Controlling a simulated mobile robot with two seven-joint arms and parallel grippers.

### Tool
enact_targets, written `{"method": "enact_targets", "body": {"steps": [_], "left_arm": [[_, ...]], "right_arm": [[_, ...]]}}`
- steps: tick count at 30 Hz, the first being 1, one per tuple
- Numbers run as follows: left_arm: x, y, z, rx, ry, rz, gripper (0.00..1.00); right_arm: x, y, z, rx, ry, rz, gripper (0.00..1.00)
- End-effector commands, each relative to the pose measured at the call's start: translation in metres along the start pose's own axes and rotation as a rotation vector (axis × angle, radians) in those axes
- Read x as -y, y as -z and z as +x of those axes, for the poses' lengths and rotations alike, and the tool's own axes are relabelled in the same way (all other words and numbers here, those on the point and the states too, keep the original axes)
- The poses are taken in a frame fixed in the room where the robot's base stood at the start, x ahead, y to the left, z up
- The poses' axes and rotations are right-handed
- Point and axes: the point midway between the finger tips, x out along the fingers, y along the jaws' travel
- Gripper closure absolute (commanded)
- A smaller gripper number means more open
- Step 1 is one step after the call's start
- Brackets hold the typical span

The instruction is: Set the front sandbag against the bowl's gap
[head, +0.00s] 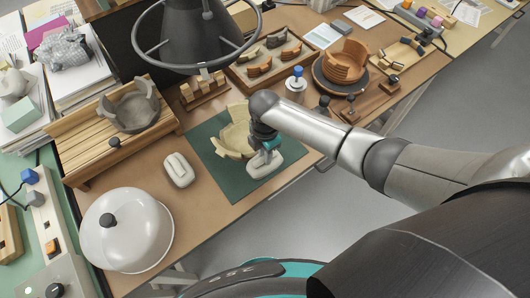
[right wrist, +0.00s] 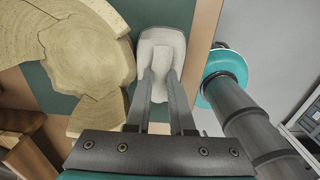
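The front sandbag (head: 264,163) is pale grey with a raised middle ridge. It lies at the front right of the green mat, close beside the bowl. The tan bowl (head: 234,138) stands on the mat, its wall broken. In the right wrist view the sandbag (right wrist: 161,52) is right of the bowl (right wrist: 85,55); I cannot tell whether they touch. My right gripper (right wrist: 160,76) points down with its fingers on both sides of the ridge, with no clear space between. A second pale sandbag (head: 179,170) lies left of the mat. My left gripper is not in view.
The green mat (head: 226,184) reaches near the table's front edge. A white dome lid (head: 126,230) stands front left. A wooden rack with a grey broken bowl (head: 135,111) is behind left. A dark lamp (head: 197,35) hangs behind the mat. A sherd tray (head: 270,62) lies further back.

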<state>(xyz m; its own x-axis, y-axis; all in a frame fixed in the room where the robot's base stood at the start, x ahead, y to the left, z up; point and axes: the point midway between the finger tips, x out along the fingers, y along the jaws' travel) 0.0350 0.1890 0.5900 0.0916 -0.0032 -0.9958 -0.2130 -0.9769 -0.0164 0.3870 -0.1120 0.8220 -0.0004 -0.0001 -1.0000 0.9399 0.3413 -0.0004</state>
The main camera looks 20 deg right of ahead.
Motion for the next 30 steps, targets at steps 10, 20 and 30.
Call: {"method": "enact_targets", "body": {"steps": [10,20,30], "left_arm": [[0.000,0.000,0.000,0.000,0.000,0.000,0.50],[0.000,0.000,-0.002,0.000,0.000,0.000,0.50],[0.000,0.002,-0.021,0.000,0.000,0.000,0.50]], "right_arm": [[-0.001,0.000,-0.001,0.000,-0.001,0.000,0.44],[0.000,0.000,-0.005,0.000,0.000,0.000,0.44],[-0.001,-0.001,-0.070,0.001,-0.006,-0.001,0.44]]}}
